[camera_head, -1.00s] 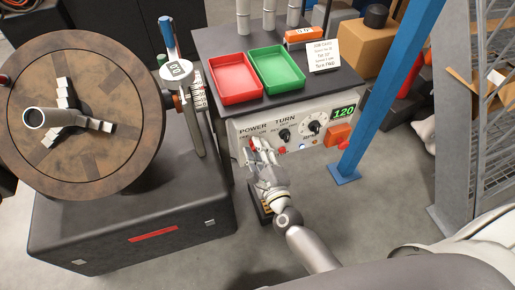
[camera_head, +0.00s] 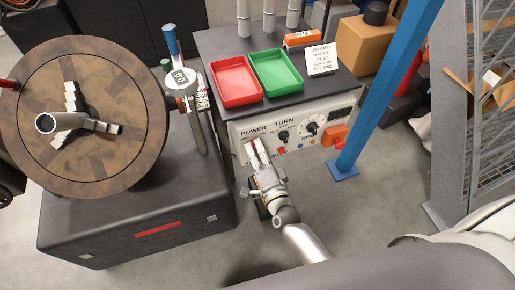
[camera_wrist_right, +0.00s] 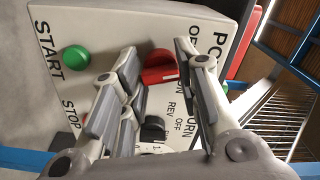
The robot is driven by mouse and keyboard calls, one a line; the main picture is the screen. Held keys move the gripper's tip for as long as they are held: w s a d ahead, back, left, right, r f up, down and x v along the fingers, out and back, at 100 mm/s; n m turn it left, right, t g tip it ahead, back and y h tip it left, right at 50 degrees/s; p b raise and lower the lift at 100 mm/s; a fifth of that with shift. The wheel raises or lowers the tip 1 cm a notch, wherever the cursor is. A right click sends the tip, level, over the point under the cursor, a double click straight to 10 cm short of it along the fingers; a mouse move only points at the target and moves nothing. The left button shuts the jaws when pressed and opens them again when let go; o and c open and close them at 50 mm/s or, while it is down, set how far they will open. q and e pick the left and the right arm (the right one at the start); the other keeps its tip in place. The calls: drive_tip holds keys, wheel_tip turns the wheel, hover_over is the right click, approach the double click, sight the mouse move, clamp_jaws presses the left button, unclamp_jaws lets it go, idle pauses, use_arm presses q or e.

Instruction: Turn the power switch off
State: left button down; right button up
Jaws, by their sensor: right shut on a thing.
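The power switch is a red knob (camera_wrist_right: 160,68) under the POWER label on the white control panel (camera_head: 240,131). In the head view, my right gripper (camera_head: 256,149) covers most of it. In the right wrist view, the fingers (camera_wrist_right: 157,62) stand on either side of the red knob and are shut on it. The OFF and ON lettering beside it is partly hidden by a finger. The panel's display (camera_head: 341,113) is dark. My left gripper is not in view.
The panel also has a TURN knob (camera_head: 283,137), a dial (camera_head: 312,128) and an orange-red button box (camera_head: 334,135). In the wrist view, a green START button (camera_wrist_right: 76,58) is near my fingers. A blue post (camera_head: 385,85) stands right of the panel, and a round chuck plate (camera_head: 85,120) is left.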

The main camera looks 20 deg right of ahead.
drive_tip(key=n+p, duration=0.1)
drive_tip(key=n, duration=0.4)
drive_tip(key=shift+f+p, duration=0.1)
drive_tip(key=shift+p, duration=0.2)
drive_tip(key=shift+n, duration=0.3)
drive_tip(key=o, duration=1)
drive_tip(key=s, duration=1.2)
drive_tip(key=shift+d, duration=0.2)
